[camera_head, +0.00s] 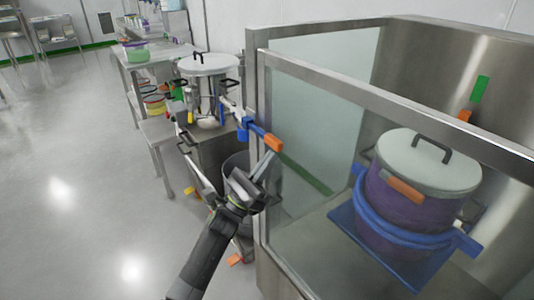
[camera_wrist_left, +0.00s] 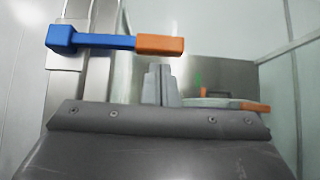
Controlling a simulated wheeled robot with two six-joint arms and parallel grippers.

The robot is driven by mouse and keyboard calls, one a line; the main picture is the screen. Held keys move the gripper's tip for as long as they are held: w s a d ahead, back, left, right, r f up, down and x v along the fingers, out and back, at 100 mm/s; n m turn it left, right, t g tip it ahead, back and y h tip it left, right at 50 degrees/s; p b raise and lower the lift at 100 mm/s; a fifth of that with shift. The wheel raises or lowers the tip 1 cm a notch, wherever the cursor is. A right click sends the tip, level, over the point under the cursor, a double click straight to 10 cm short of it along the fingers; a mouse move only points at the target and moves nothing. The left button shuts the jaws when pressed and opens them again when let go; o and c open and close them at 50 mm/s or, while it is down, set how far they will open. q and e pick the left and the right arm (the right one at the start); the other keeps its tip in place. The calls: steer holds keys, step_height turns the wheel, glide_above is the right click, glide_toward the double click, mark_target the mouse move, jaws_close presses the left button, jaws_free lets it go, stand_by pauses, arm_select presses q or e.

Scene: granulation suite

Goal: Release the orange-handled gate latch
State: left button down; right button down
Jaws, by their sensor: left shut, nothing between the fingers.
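The gate latch has a blue bar (camera_head: 256,128) ending in an orange handle (camera_head: 273,142), at the post of the glass-panelled gate (camera_head: 310,140). In the left wrist view the orange handle (camera_wrist_left: 160,45) points right from the blue bar (camera_wrist_left: 105,41), which is mounted on a steel post. My left gripper (camera_head: 268,158) comes up from below, its tips close under the orange handle. In the left wrist view its fingers (camera_wrist_left: 160,75) are together and empty, just below the handle in the picture. I cannot tell whether they touch it. My right gripper is not in view.
Behind the glass, a purple drum (camera_head: 400,205) with a grey lid and blue ring stands on a blue plate (camera_head: 350,232). A steel pot (camera_head: 207,80) and a bench with coloured containers (camera_head: 136,52) stand left of the gate.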

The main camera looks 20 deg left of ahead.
arm_select(q)
steer(key=shift+r, duration=0.35)
steer(key=shift+r, duration=0.1)
